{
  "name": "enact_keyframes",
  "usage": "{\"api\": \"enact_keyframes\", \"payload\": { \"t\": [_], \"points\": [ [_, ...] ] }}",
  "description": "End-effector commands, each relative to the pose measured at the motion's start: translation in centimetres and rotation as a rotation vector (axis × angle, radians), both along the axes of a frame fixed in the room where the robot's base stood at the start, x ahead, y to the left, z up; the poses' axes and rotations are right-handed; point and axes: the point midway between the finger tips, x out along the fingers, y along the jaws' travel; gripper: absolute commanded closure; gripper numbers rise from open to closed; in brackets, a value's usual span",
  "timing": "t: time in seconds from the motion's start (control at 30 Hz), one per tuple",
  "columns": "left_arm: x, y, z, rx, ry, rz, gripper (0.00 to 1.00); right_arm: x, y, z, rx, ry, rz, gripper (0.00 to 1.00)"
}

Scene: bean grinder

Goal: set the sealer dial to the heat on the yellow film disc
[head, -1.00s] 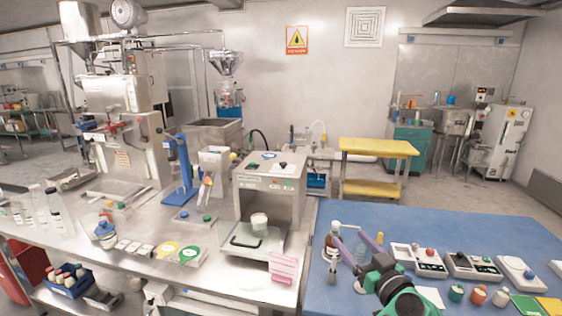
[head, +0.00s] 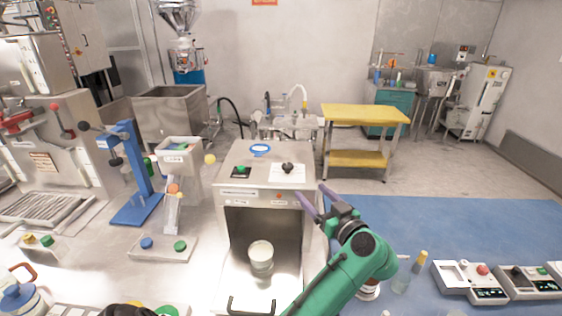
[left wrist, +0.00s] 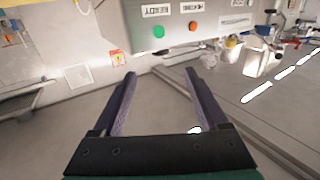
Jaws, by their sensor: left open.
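The sealer (head: 265,208) is a metal box with an open front and a pale cup (head: 261,257) inside. Its dial (head: 287,168) is a black knob on a white plate on top; its setting is too small to read. The yellow film disc (head: 135,304) barely shows at the bottom edge, and its marking cannot be read. My left gripper (head: 314,198) is open and empty at the sealer's right front edge, right of and below the dial in the picture. In the left wrist view its spread fingers (left wrist: 160,95) are below the sealer's front panel (left wrist: 185,28).
A green knob (head: 240,170) and a blue ring (head: 260,149) are also on the sealer top. A blue stand (head: 133,175) is to the left. Bottles (head: 402,280) and small devices (head: 472,282) are on the blue table (head: 480,225) to the right.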

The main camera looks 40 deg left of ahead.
Motion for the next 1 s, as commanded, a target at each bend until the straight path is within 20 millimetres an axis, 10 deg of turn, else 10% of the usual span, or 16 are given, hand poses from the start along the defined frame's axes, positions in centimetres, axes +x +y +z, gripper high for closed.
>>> {"api": "enact_keyframes", "payload": {
  "t": [0.5,0.87,1.0],
  "points": [
    [4.8,11.3,0.2,0.002,-0.001,0.001,0.24,-0.8,-1.1,3.2,-0.015,0.013,-0.002,1.00],
    [5.4,12.8,-0.1,-0.002,-0.001,-0.001,0.24,-0.5,-0.4,3.2,-0.006,0.009,0.000,1.00],
    [5.4,12.7,-0.1,-0.001,-0.001,-0.001,0.66,-0.5,-0.5,3.2,-0.008,0.008,0.001,1.00]
  ]
}}
